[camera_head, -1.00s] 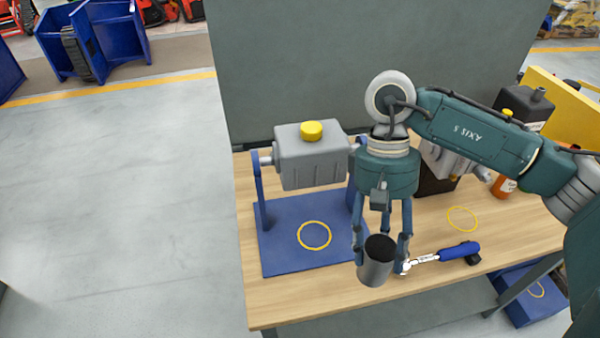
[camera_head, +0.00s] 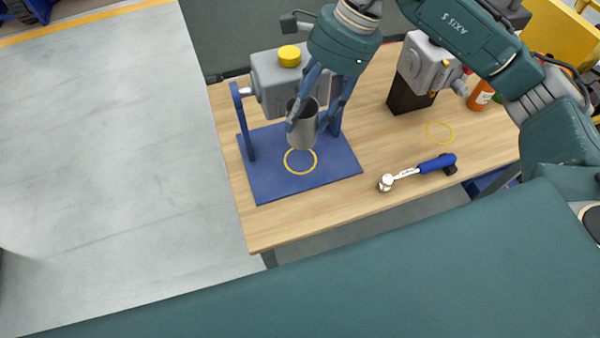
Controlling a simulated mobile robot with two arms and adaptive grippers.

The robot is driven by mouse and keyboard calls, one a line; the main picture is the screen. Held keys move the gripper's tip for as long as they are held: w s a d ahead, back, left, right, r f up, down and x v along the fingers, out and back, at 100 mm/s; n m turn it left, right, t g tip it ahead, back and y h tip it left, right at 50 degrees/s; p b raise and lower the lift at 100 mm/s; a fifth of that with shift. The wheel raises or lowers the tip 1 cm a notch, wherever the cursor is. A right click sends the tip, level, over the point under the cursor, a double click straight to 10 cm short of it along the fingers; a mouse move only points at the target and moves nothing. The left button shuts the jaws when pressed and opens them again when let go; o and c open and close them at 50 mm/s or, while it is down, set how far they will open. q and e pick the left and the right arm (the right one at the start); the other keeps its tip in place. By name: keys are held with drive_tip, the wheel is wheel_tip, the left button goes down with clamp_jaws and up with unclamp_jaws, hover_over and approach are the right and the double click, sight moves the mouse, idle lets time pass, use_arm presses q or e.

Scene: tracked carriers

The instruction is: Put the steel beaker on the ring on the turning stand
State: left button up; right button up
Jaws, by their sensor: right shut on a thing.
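The steel beaker (camera_head: 302,132) is a grey open-topped cup, held roughly upright. My right gripper (camera_head: 317,110) is shut on it from above. The beaker hangs over the back part of the yellow ring (camera_head: 287,165) on the blue base of the turning stand (camera_head: 335,170). Whether its bottom touches the base I cannot tell. The stand carries a grey box-shaped part with a yellow cap (camera_head: 289,56) between blue uprights, just behind the beaker. My left gripper is not in view.
A ratchet wrench (camera_head: 420,170) with a blue handle lies on the wooden table (camera_head: 330,207), right of the stand. A second yellow ring (camera_head: 439,133) is on the table. A grey unit on a dark block (camera_head: 408,97) and an orange bottle (camera_head: 480,96) stand at the back right.

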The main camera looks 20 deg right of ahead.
wheel_tip(320, 180, down, 18)
drive_tip(key=p, duration=0.5)
drive_tip(key=shift+s+f, duration=0.1)
drive_tip(key=shift+f, duration=0.5)
drive_tip(key=shift+f, duration=0.15)
drive_tip(key=o, duration=1.2)
